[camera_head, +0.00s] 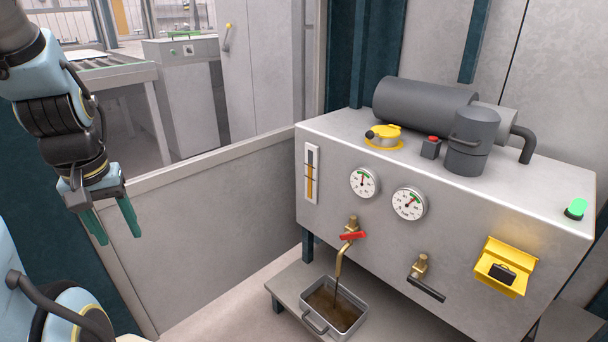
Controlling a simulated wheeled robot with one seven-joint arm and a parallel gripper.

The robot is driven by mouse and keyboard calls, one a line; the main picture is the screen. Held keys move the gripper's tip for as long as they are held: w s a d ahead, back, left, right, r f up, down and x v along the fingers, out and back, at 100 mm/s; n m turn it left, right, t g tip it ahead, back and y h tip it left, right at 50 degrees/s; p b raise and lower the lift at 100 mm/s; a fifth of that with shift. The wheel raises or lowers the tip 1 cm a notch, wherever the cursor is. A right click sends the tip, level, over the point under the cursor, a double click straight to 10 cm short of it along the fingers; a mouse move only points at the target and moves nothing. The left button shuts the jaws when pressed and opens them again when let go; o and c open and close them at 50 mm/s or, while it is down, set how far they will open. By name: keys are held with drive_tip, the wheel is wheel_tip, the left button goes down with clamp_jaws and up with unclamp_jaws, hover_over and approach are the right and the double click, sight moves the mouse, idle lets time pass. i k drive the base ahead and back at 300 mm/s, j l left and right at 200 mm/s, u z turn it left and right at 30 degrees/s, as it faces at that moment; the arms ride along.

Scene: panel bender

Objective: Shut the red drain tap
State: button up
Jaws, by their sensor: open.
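The red drain tap (352,236) is a red lever on a brass valve at the lower front of a grey tank unit (450,208). The lever lies roughly crosswise over the valve. A bent brass spout (340,262) hangs below it, and a thin dark stream runs from the spout into a grey metal pan (359,323) holding brown liquid. My gripper (113,222), with green fingers, is open and empty. It hangs at the left, pointing down, well apart from the tap.
A second brass valve with a black lever (427,288) sits right of the tap. Two gauges (364,182) (409,203) and a sight glass (312,174) are above. The pan stands on a low grey shelf (290,290). A grey partition (205,230) stands behind my gripper; the space between gripper and tap looks clear.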

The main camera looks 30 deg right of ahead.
sight(347, 236)
drive_tip(key=z, duration=1)
